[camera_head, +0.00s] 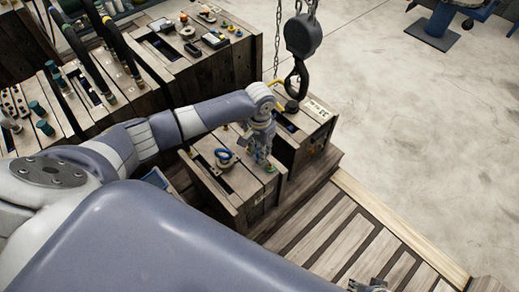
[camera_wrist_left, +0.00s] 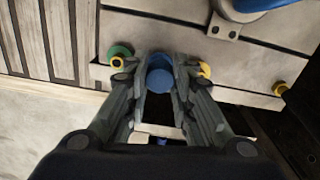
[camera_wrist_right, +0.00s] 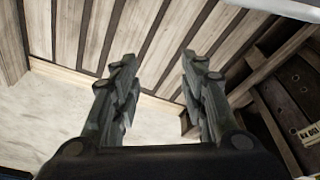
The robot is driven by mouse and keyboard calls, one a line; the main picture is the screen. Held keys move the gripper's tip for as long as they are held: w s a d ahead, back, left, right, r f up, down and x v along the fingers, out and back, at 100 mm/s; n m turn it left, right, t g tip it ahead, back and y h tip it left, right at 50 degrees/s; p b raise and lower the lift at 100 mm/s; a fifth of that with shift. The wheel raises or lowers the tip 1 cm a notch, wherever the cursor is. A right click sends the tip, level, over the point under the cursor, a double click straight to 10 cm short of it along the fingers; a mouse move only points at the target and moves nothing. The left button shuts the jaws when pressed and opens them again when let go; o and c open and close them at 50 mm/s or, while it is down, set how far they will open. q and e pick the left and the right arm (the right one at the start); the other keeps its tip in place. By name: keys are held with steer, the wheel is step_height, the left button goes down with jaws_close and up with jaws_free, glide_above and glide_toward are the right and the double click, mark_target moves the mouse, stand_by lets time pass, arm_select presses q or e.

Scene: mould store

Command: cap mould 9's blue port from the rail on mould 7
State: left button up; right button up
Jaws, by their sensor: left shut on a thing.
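A blue cap (camera_wrist_left: 160,78) sits between the fingertips of my left gripper (camera_wrist_left: 162,72); it is shut on the cap. In the head view my left gripper (camera_head: 261,158) is over the front end of a wooden mould (camera_head: 243,202). A green cap (camera_wrist_left: 120,51) and a yellow-ringed cap (camera_wrist_left: 205,69) flank the fingers on the mould's edge. Whether the blue cap touches the wood is unclear. The mould numbers cannot be read, and no blue port shows clearly. My right gripper (camera_wrist_right: 152,85) is open and empty over slatted wood; its tip (camera_head: 370,286) shows at the head view's bottom edge.
A dark crane hook (camera_head: 298,75) on chains hangs over the neighbouring wooden mould (camera_head: 313,128), close beyond my left wrist. A blue ring-shaped part (camera_head: 225,157) stands on the nearer mould. The pallet slats (camera_head: 335,225) are clear.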

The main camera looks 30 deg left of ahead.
arm_select(q)
steer(key=shift+f, duration=0.4)
arm_select(e)
steer(key=shift+s+f, duration=0.25)
steer(key=shift+f, duration=0.75)
arm_select(q)
steer(key=shift+f+p, duration=0.15)
steer(key=shift+p, duration=0.15)
arm_select(e)
steer(key=shift+r, duration=0.1)
arm_select(q)
steer(key=shift+f, duration=0.15)
steer(key=o, duration=0.8)
arm_select(e)
steer(key=shift+f, duration=0.25)
